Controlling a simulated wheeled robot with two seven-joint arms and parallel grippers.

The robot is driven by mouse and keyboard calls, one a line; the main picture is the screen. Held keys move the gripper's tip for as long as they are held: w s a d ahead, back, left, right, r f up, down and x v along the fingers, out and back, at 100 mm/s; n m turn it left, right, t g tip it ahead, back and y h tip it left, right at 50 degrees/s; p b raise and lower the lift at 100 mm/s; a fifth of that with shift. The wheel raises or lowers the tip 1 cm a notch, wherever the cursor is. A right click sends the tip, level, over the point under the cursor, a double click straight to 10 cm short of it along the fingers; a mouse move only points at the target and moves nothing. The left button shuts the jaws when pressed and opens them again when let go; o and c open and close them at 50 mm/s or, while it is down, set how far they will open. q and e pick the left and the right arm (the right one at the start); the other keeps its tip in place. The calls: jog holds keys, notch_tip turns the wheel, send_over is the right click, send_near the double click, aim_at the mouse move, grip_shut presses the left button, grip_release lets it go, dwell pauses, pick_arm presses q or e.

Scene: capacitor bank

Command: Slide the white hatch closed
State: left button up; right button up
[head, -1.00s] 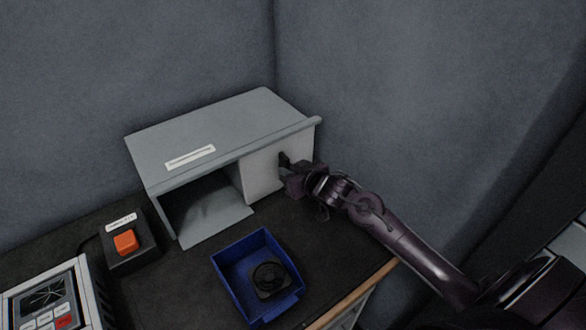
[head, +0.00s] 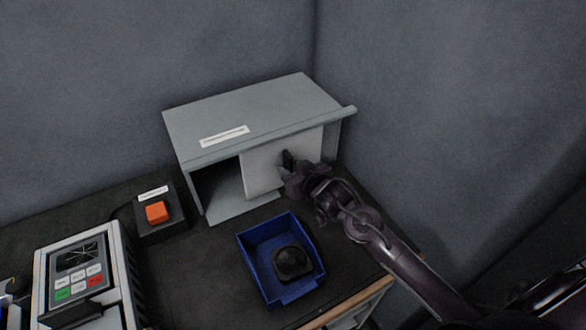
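The white hatch (head: 262,168) is a flat panel in the front of a grey cabinet (head: 258,110). It covers the middle and right of the front. A dark opening (head: 216,186) shows to its left, and a narrow gap shows at its right edge. A dark handle (head: 288,160) stands out from the hatch's right part. My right gripper (head: 292,173) is at this handle, in front of the hatch. Its fingers are dark and small, and I cannot tell whether they are shut on the handle. My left gripper is not in view.
A blue bin (head: 256,270) with a black round part (head: 292,262) stands in front of the cabinet. An orange button (head: 156,212) on a dark box sits to the left. A keypad device (head: 82,275) is at the lower left. The wooden table edge (head: 350,303) is at the right.

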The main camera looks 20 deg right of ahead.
jog(key=shift+s, duration=0.1)
jog(key=v, duration=0.7)
jog(key=shift+s+b, duration=0.3)
jog(key=shift+b, duration=0.15)
jog(key=shift+d+r, duration=0.1)
